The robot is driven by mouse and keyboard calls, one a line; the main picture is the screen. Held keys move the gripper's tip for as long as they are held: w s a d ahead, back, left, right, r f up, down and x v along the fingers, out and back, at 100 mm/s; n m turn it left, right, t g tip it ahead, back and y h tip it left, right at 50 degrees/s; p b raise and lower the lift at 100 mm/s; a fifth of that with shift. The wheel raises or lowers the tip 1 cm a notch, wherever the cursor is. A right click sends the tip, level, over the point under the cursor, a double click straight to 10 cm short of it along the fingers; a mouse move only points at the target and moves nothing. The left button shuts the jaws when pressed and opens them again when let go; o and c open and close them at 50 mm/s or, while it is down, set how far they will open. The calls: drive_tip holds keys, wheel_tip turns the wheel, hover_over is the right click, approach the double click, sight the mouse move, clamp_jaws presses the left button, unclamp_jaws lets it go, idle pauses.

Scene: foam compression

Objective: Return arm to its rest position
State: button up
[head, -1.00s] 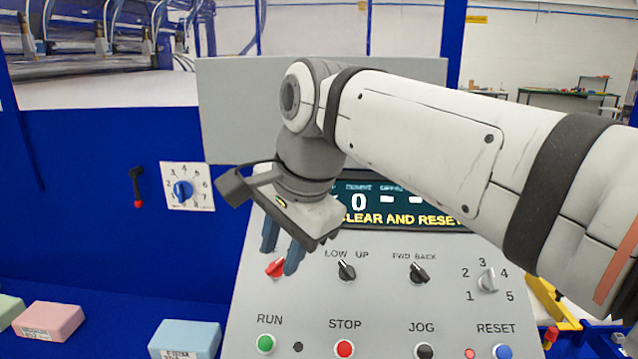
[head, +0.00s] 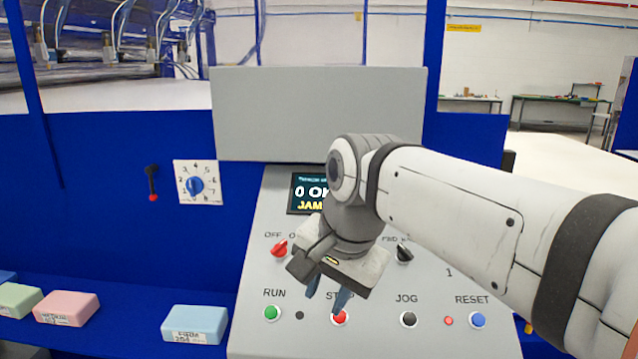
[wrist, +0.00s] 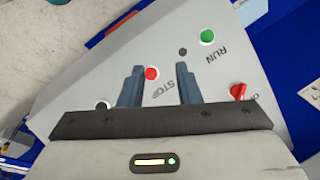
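My gripper (head: 327,302) hangs in front of the grey control panel (head: 258,225), with its blue fingers pointing down by the red STOP button (head: 340,319). In the wrist view my gripper (wrist: 160,82) has its two fingers apart with nothing between them; the STOP button (wrist: 152,73) shows beyond the gap. Whether the fingertips touch the panel I cannot tell. My arm hides much of the display (head: 308,193) and the upper right knobs.
A green RUN button (head: 272,313), red OFF knob (head: 279,249), JOG button (head: 408,319) and blue RESET button (head: 477,320) are on the panel. Blue (head: 195,323) and pink (head: 67,308) foam blocks lie on the left ledge. A dial (head: 196,186) is on the blue wall.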

drive_tip(key=s+d+f+n+h, duration=0.1)
drive_tip(key=s+d+f+n, duration=0.2)
drive_tip(key=d+f, duration=0.4)
drive_tip(key=s+d+f+n+h, duration=0.1)
drive_tip(key=s+d+f+n, duration=0.2)
drive_tip(key=d+f, duration=0.4)
wheel_tip(320, 180, down, 2)
drive_tip(key=shift+s+f, duration=0.2)
drive_tip(key=shift+s, duration=0.05)
drive_tip(key=shift+a, duration=0.1)
